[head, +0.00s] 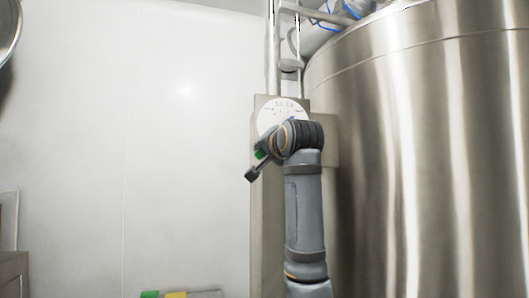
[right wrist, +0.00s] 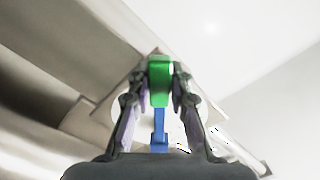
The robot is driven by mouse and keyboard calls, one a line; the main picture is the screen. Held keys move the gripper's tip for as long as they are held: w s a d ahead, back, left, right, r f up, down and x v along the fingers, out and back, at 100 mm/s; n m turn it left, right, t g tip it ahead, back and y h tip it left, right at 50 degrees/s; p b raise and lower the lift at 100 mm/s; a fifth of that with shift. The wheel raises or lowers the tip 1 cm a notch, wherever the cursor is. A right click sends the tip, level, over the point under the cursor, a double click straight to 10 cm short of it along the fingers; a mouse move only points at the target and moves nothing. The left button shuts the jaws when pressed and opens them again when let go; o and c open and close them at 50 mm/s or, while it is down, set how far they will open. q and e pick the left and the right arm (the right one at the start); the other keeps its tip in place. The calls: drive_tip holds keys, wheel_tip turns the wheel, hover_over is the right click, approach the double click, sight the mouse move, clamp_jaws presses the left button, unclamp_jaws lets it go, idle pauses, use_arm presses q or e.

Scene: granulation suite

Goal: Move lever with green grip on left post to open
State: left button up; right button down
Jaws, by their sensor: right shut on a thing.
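The lever's green grip (right wrist: 159,82) sits between the fingers of my right gripper (right wrist: 160,92) in the right wrist view. The fingers lie along both sides of it, shut on it. A blue lever shaft (right wrist: 159,128) runs from the grip toward the bottom of that view. In the head view my right gripper (head: 257,165) is in front of the grey post (head: 266,225), and a small part of the green grip (head: 260,154) shows beside it. My wrist hides the lever's pivot. A white round dial plate (head: 279,110) shows above my wrist. My left gripper is not in view.
A large shiny steel vessel (head: 430,150) fills the right side, close beside my right arm. Pipes (head: 290,35) rise above the post. A plain white wall (head: 120,130) stands to the left. Small green (head: 150,294) and yellow (head: 175,294) items show at the bottom edge.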

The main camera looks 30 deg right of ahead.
drive_tip(key=shift+s+r, duration=0.1)
drive_tip(key=shift+r, duration=0.05)
drive_tip(key=c, duration=1.2)
unclamp_jaws()
drive_tip(key=v, duration=1.1)
drive_tip(key=shift+s+a, duration=0.15)
drive_tip(key=shift+s, duration=0.2)
